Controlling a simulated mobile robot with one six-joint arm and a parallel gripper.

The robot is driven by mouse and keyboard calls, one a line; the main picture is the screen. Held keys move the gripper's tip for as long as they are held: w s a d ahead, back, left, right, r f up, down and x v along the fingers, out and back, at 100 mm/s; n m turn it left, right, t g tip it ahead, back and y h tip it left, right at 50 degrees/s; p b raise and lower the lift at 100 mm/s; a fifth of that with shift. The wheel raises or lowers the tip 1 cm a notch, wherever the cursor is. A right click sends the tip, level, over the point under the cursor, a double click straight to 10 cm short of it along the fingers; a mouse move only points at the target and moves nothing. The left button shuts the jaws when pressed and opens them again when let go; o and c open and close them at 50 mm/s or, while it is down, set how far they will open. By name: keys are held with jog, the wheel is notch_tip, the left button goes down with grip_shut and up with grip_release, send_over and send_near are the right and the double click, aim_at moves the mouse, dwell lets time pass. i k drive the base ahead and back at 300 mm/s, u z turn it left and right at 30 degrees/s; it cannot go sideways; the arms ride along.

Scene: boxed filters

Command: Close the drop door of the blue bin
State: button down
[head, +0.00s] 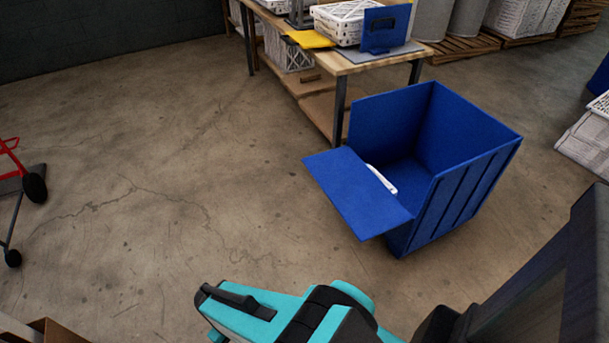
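The blue bin (462,175) stands on the concrete floor right of centre, open at the top. Its drop door (358,193) is open: it is folded down and sticks out towards the lower left, roughly flat. A small white bar (382,180) shows just behind the door's inner edge; I cannot tell whether it is fixed to the door or lies in the bin. Teal and black parts of my arm end (285,312) show at the bottom edge, apart from the bin and door. The fingertips cannot be made out, so their opening is unclear.
A wooden workbench (345,66) with white crates and a yellow item stands behind the bin. A red-framed cart (14,180) is at the left edge, and a cardboard box (55,333) is at the lower left. The floor left of the door is clear.

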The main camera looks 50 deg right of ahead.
aim_at(370, 211)
jog(key=i, duration=0.9)
